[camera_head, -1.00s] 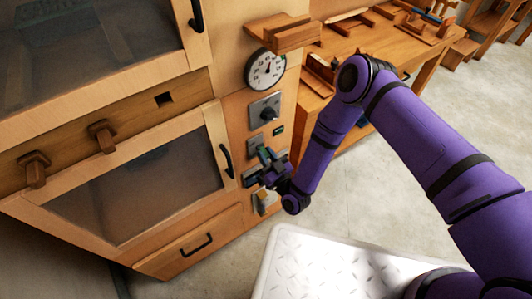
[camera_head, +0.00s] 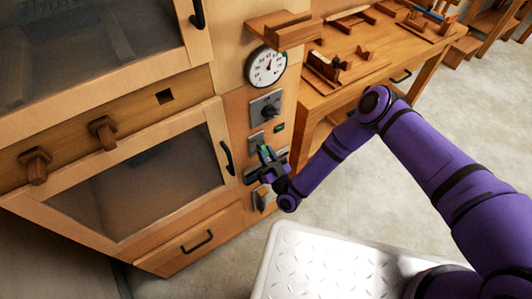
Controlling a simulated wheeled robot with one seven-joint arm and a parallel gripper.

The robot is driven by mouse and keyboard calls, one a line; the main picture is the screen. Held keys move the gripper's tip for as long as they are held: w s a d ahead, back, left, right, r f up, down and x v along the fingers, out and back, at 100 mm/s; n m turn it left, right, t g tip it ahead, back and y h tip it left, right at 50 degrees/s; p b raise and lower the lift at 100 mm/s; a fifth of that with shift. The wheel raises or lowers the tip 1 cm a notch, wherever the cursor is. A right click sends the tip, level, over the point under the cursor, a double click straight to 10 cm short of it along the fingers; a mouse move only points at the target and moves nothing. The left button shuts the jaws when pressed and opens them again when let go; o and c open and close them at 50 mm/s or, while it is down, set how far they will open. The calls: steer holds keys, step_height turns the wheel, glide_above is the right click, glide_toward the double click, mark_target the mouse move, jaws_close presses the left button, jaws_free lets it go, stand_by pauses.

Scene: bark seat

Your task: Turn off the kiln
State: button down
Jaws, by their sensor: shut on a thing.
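The kiln (camera_head: 235,60) is a tall pale wooden cabinet with dark-windowed doors. Its right-hand control strip carries a round white dial (camera_head: 266,67), a grey plate with a dark knob (camera_head: 266,107), a small grey plate (camera_head: 256,139) and a small green indicator (camera_head: 279,128). A lower plate with a yellowish part (camera_head: 264,199) shows partly behind my gripper. My gripper (camera_head: 264,160) is at the strip below the knob, shut on a control there. The fingers and wrist mostly hide that control, so its shape and position cannot be told.
A black door handle (camera_head: 226,158) stands close left of my gripper. A wooden shelf block (camera_head: 282,30) juts out above the dial. A wooden workbench (camera_head: 345,75) with tools is behind my arm. A white treadplate surface (camera_head: 330,262) lies below; grey floor is open at right.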

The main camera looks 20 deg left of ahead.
steer(key=c, duration=1)
jaws_free()
steer(key=shift+o, duration=0.2)
steer(key=shift+f, duration=0.1)
steer(key=v, duration=1)
steer(key=shift+s+d+f, duration=0.2)
steer(key=shift+d, duration=0.05)
